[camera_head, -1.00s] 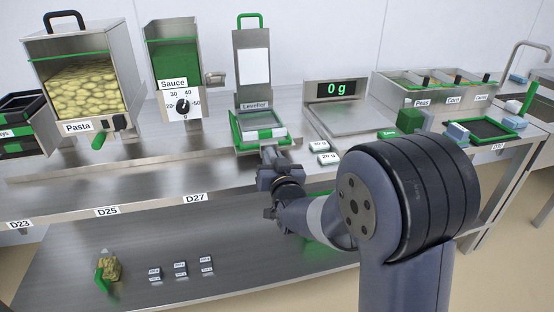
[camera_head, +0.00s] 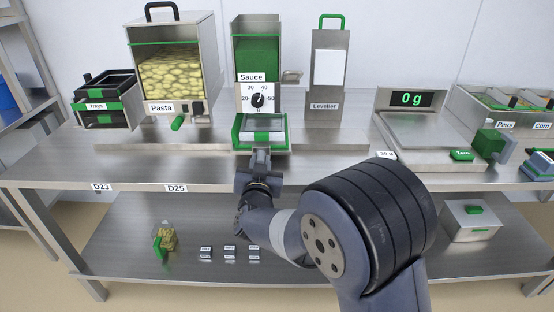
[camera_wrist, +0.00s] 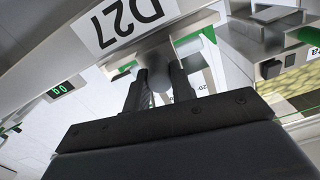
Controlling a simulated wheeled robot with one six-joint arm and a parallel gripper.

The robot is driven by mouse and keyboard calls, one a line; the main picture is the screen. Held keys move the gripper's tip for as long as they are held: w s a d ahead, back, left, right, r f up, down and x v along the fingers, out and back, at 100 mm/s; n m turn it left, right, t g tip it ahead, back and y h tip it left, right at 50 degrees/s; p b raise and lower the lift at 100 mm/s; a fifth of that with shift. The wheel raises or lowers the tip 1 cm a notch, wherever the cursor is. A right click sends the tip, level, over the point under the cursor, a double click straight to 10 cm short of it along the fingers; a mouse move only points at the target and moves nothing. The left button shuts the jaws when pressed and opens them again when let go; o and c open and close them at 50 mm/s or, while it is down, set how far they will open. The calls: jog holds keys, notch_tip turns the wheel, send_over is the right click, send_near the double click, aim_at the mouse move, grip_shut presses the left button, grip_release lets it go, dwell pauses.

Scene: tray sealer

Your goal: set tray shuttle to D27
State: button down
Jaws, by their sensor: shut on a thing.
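The tray shuttle (camera_head: 240,135), a green-edged carrier, sits at the counter's front rail below the Sauce dispenser (camera_head: 257,50) in the head view. A pale grey tray shape shows in it. My gripper (camera_head: 260,153) is at its front. In the wrist view my gripper (camera_wrist: 160,75) is shut on the shuttle's grey rounded handle (camera_wrist: 157,62). The D27 label (camera_wrist: 125,20) appears upside down beside the fingers, to the left of the handle. In the head view the D27 label is not visible, and my arm covers that stretch of edge. The D25 label (camera_head: 176,188) is further left.
The Pasta dispenser (camera_head: 175,65) and Trays holder (camera_head: 100,105) stand to the left. The Leveller (camera_head: 327,80) and scale (camera_head: 425,140) stand to the right. A pasta-filled bag (camera_head: 167,240) and several small weights lie on the lower shelf.

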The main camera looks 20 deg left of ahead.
jog(key=shift+s+a, duration=0.1)
jog(key=shift+a, duration=0.35)
jog(key=c, duration=1.2)
grip_release()
jog(key=shift+s, duration=0.1)
jog(key=p+v, duration=0.1)
jog(key=v, duration=0.9)
jog(key=shift+s, duration=0.3)
jog(key=shift+d, duration=0.1)
